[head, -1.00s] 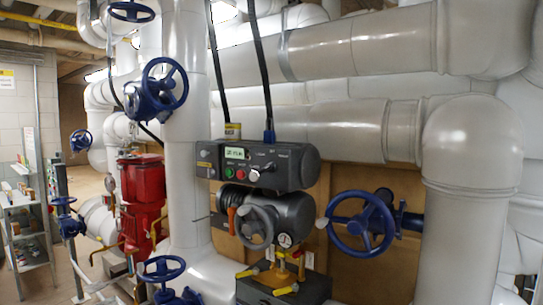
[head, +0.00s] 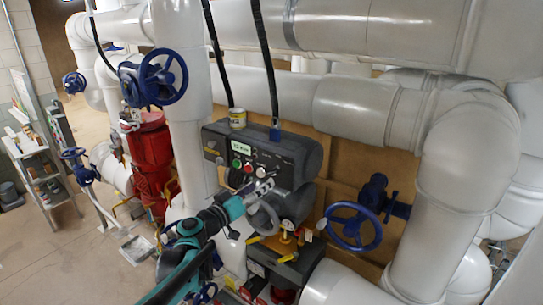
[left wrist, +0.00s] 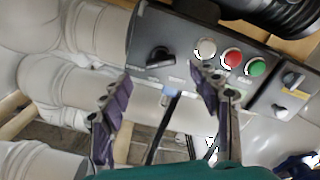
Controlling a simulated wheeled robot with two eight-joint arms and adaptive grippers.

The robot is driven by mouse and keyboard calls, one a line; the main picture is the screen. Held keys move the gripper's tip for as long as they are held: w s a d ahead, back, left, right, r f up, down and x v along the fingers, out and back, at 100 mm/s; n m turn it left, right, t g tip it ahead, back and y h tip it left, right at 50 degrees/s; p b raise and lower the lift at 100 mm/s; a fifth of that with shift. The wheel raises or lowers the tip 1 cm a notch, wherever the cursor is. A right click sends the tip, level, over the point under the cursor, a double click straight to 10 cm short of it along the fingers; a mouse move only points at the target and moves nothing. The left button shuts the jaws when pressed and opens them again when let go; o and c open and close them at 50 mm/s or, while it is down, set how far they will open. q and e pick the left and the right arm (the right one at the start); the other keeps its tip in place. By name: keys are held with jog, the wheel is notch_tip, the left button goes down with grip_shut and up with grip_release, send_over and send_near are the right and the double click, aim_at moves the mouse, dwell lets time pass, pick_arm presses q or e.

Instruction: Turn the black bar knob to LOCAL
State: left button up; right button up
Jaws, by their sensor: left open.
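The black bar knob (left wrist: 160,57) is on the dark panel face in the left wrist view, left of a white, a red and a green button. Its bar lies roughly slantwise; its printed labels are too small to read. My left gripper (left wrist: 161,77) is open and empty. Its two purple-padded fingers are spread to either side, with the knob in line with the gap just beyond their tips. In the head view the left gripper (head: 262,188) is in front of the dark control box (head: 300,155), and the knob is hard to make out. My right gripper is not in view.
A blue handwheel (head: 352,228) is to the right, another (head: 162,77) at upper left. Black cables (head: 263,60) rise from the box. Thick white pipes (head: 360,112) run behind and beside it.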

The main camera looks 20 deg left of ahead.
aim_at(270, 175)
pick_arm(q)
jog(key=x, duration=0.2)
jog(key=p+x, duration=0.1)
jog(key=x, duration=0.5)
jog(key=shift+a+r, duration=0.15)
jog(key=shift+r, duration=0.2)
jog(key=c, duration=1.2)
